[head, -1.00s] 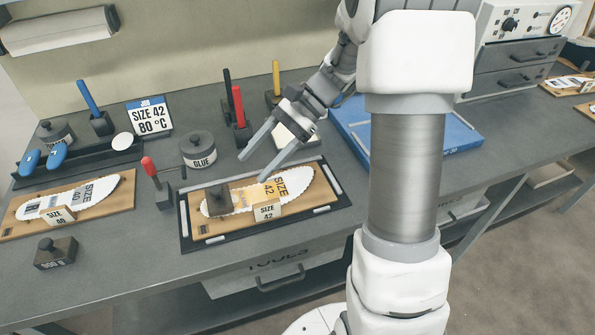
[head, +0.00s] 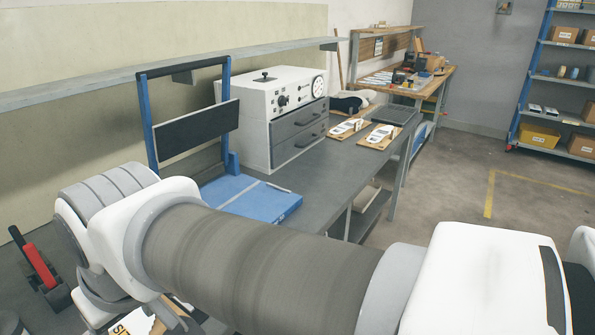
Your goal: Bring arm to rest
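My arm crosses the lower half of the head view from the left to the lower right corner, large and close to the camera. Its bent wrist end is at the left, above the workbench (head: 365,165). My gripper's fingers do not show; they are out of frame or hidden by the arm. Whether they hold anything cannot be seen. A small part of a white insole with yellow and dark print (head: 132,323) shows at the bottom edge, below the arm.
A red-handled tool (head: 40,265) stands at the left, close to my arm. Behind the arm are a blue press base (head: 262,200) and a grey drawer unit with dials (head: 285,120). Two insoles on boards lie farther along the bench. Open floor (head: 455,150) lies to the right.

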